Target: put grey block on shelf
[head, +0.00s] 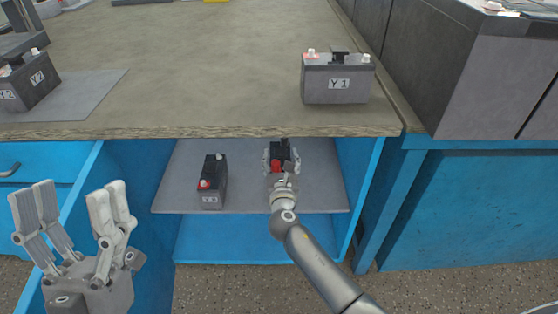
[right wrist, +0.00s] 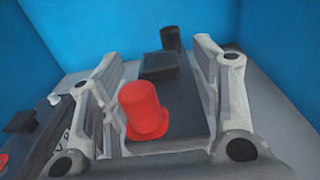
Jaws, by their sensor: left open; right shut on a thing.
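The grey block appears as a dark grey battery (head: 281,152) with a red terminal, over the shelf board (head: 315,195) inside the open blue cabinet. My right gripper (head: 281,162) is shut on it, with one finger along each side. In the right wrist view the battery (right wrist: 183,100) sits between the fingers, its red terminal near and a black one far. Whether its underside touches the shelf is hidden. My left gripper (head: 85,215) is open and empty, in front of the cabinet's left side.
Another dark battery (head: 212,182) stands on the shelf to the left of the held one. A battery marked Y1 (head: 337,84) stands on the worktop (head: 200,70) above. Battery Y2 (head: 28,80) is at its left. Blue cabinet walls bound the shelf.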

